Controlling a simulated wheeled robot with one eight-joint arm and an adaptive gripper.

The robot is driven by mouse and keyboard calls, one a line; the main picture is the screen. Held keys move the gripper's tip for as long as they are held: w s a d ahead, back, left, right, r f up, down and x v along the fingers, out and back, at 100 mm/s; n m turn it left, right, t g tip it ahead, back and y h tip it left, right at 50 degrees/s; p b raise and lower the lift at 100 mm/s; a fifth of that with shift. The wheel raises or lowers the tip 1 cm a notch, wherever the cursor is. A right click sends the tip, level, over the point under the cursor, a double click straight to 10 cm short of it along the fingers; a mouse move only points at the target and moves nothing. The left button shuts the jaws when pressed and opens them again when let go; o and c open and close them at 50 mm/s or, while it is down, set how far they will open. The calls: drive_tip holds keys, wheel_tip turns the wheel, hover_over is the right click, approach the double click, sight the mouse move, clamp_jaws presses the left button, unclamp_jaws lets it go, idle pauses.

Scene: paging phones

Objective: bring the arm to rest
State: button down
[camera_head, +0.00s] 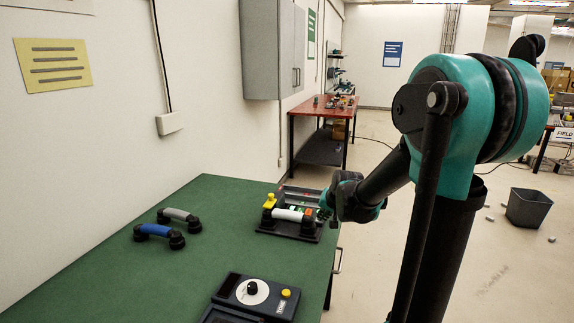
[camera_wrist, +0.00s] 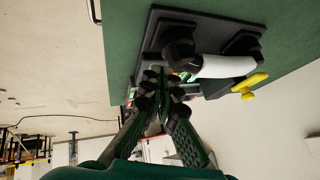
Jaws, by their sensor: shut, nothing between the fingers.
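My arm (camera_head: 385,180) reaches from the right over the edge of the green table (camera_head: 130,275). My gripper (camera_head: 326,203) is at the right side of a dark phone base (camera_head: 290,233) with a white handset (camera_head: 288,214) on it. In the wrist view, my gripper (camera_wrist: 160,82) has its fingertips together, with nothing seen between them. The white handset (camera_wrist: 225,66) and a yellow knob (camera_wrist: 250,85) are close by there. The fingertips overlap the base in this view, and I cannot tell whether they touch it.
A blue handset (camera_head: 154,231) and a grey handset (camera_head: 180,214) lie at the table's left. A dial box (camera_head: 255,295) with a yellow button is at the front. A grey cabinet (camera_head: 268,50) hangs on the wall. A bin (camera_head: 528,208) stands on the floor at right.

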drive_tip(key=s+d+f+n+g, duration=0.1)
drive_tip(key=s+f, duration=0.2)
drive_tip(key=s, duration=0.6)
drive_tip(key=s+d+f+n+g+h, duration=0.1)
drive_tip(key=s+d+f, duration=0.1)
drive_tip(key=s, duration=0.7)
drive_tip(key=s+d+f+n+g+h, duration=0.1)
drive_tip(key=s+d+f, duration=0.1)
drive_tip(key=s, duration=0.7)
drive_tip(key=shift+d+f, duration=0.25)
drive_tip(key=shift+f, duration=0.65)
